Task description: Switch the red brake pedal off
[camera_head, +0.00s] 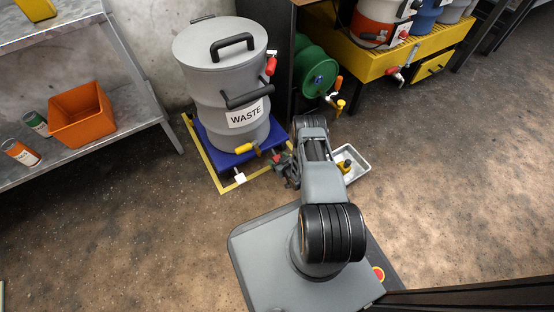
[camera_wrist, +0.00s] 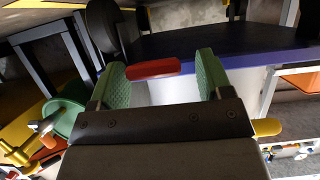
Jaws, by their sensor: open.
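The red brake pedal (camera_wrist: 152,68) shows in the wrist view as a short red bar in front of a white part. It lies between the two green finger pads of my gripper (camera_wrist: 162,75), its left end close to the left pad. Whether they touch is unclear. My gripper is open. In the head view my gripper (camera_head: 283,172) is low beside the right front corner of the blue dolly (camera_head: 216,148), partly hidden by my arm. A small red part (camera_head: 278,157) shows there. The dolly bears the grey WASTE drum (camera_head: 213,85).
Yellow floor tape (camera_head: 213,182) borders the dolly. A white tray (camera_head: 355,168) lies right of my arm. A green drum (camera_head: 316,70) with a tap lies behind. A shelf (camera_head: 115,128) stands left. Floor at the right is clear.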

